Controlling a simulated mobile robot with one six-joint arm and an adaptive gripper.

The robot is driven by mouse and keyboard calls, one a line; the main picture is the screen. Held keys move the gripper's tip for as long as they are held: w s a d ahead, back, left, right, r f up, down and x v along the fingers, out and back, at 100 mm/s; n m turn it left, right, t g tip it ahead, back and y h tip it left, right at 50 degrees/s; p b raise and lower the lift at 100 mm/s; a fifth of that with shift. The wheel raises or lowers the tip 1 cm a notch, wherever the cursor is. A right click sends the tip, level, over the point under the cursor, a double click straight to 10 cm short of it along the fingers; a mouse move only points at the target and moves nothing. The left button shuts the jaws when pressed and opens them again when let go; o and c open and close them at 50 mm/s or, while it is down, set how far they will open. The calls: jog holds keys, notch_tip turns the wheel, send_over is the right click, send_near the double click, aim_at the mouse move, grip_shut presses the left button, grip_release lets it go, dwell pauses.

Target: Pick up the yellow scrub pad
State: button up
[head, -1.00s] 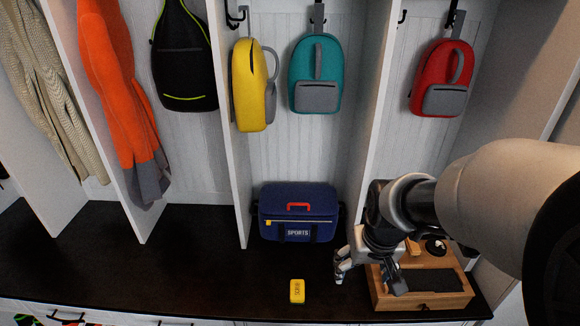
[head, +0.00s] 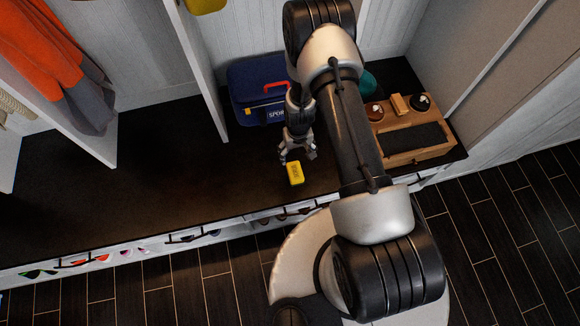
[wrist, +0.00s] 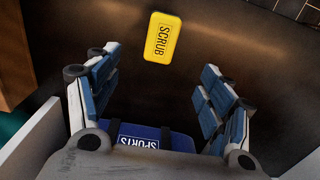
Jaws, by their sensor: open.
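The yellow scrub pad (head: 295,173) lies on the dark bench top near its front edge. In the wrist view the pad (wrist: 162,38), lettered SCRUB, shows beyond the fingertips, roughly centred between them and apart from both. My gripper (head: 298,157) is just behind the pad in the head view, pointing down. Its two blue-padded fingers (wrist: 160,92) are spread wide with nothing between them.
A blue sports bag (head: 250,95) stands behind my gripper against the back wall. A wooden tray (head: 428,154) with brushes and round tins sits to the right. The bench top left of the pad is clear. Shoes fill the shelf below.

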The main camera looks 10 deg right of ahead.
jog(key=b, duration=0.3)
send_over(295, 171)
jog(key=f, duration=1)
jog(key=shift+s+d+f, duration=0.2)
jog(key=shift+s+d, duration=0.05)
jog(key=shift+w+a+f+b, duration=0.1)
jog(key=shift+f+b, duration=0.6)
jog(key=shift+f, duration=0.8)
jog(key=shift+w+a+f+b, duration=0.1)
jog(key=shift+f+b, duration=0.55)
jog(key=shift+f, duration=0.8)
jog(key=shift+r, duration=0.1)
jog(key=c, duration=1.1)
jog(key=shift+c, duration=0.2)
notch_tip(295, 171, up, 20)
jog(key=p, duration=0.6)
